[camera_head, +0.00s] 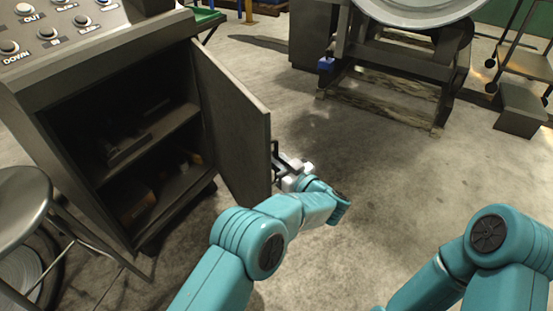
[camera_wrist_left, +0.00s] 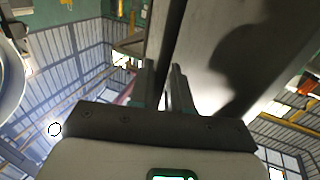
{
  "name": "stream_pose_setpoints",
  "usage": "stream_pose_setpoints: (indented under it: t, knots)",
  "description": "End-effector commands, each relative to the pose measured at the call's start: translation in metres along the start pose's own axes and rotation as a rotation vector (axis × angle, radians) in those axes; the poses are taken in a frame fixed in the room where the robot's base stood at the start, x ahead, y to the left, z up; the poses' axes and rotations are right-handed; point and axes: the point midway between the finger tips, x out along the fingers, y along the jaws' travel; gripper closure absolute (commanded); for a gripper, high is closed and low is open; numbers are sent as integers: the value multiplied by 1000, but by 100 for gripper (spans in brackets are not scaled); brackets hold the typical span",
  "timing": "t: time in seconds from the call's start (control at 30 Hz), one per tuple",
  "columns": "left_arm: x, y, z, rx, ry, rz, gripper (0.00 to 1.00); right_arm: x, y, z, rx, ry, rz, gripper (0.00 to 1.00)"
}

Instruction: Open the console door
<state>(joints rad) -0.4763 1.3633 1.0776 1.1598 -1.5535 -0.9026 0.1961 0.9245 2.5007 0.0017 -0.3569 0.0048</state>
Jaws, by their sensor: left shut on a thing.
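The console (camera_head: 110,50) stands at the left of the head view. Its grey door (camera_head: 232,120) stands swung well out, and the shelved inside shows. My left gripper (camera_head: 279,166) is at the door's outer edge, shut on the dark door handle (camera_head: 274,150). In the left wrist view the two fingers (camera_wrist_left: 166,92) stand either side of the dark handle bar (camera_wrist_left: 173,35), with the door's face (camera_wrist_left: 235,45) beside it. My right arm shows at the lower right of the head view, but its gripper is out of frame.
A round metal stool (camera_head: 22,205) stands left, in front of the console. A heavy machine stand (camera_head: 400,70) is at the back, and a wheeled cart (camera_head: 525,60) at the far right. The concrete floor (camera_head: 370,200) right of the door is clear.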

Motion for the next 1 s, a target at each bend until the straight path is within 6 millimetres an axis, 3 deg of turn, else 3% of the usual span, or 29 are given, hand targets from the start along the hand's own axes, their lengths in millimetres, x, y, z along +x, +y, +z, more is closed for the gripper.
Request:
stream_pose_setpoints:
  t: [0.5,0.53,0.57,0.87,1.0]
  knots:
    - [0,-2,-1,0,1,-1,100,0,0,0,0,0,0,57]
    - [0,-2,-1,0,1,-1,76,0,0,0,0,0,0,57]
    - [0,-2,-1,-1,1,-1,67,0,0,0,0,0,0,57]
    - [-1,0,-2,-2,1,-1,67,-1,0,0,0,-1,0,57]
    - [-1,2,-18,-3,1,-1,67,-7,-3,1,-3,-3,0,57]
